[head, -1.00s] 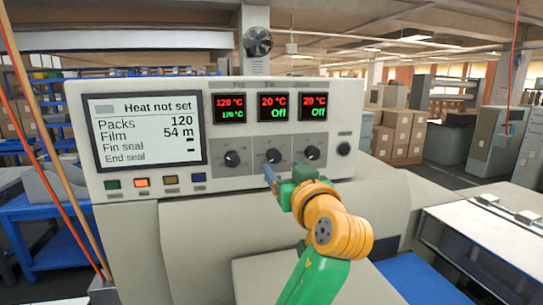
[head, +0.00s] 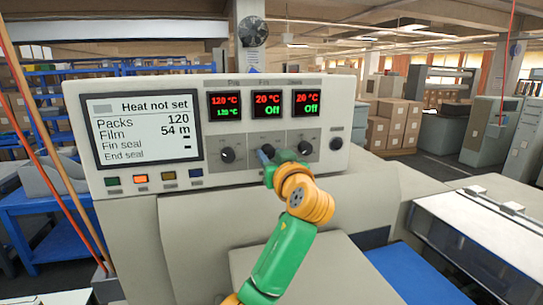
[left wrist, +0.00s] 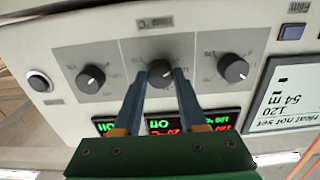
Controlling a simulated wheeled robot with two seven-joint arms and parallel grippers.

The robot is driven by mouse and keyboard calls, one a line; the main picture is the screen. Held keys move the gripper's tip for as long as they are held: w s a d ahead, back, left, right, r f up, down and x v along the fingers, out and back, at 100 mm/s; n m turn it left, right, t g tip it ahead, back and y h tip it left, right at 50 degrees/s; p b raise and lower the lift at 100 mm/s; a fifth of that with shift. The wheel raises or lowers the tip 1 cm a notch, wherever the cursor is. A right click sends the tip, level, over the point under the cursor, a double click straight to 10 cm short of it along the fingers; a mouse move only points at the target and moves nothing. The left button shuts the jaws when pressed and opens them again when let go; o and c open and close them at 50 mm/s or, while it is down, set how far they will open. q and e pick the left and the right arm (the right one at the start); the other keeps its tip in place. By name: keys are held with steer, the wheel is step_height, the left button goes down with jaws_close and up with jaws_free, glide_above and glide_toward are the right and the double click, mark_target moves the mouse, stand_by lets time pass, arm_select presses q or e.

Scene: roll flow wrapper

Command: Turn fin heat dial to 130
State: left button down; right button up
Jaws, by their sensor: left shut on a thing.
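The control panel (head: 215,172) has three black dials in a row under three small displays. The middle dial (left wrist: 160,70) is between the fingertips of my left gripper (left wrist: 160,78), which is shut on it. In the head view the left gripper (head: 267,155) covers most of that dial. The middle display (head: 269,104) reads 20 °C in red and Off in green. The left display (head: 224,105) shows 120 °C in red and a green figure. The right display (head: 307,103) reads 20 °C and Off. The dial labels are too small to read. My right gripper is not in view.
The left dial (head: 227,155) and right dial (head: 305,149) sit close on either side. A large screen (head: 142,131) reads Heat not set. Coloured buttons (head: 140,179) lie below it.

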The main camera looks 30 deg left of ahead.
arm_select(q)
steer(key=shift+m, duration=0.3)
steer(key=m, duration=0.3)
steer(key=shift+m, duration=0.3)
steer(key=m, duration=0.6)
steer(key=shift+r, duration=0.1)
steer(key=m, duration=0.5)
steer(key=shift+m, duration=0.4)
steer(key=m, duration=0.4)
steer(key=shift+m, duration=0.3)
steer(key=shift+c, duration=2.3)
jaws_free()
steer(key=shift+w, duration=0.1)
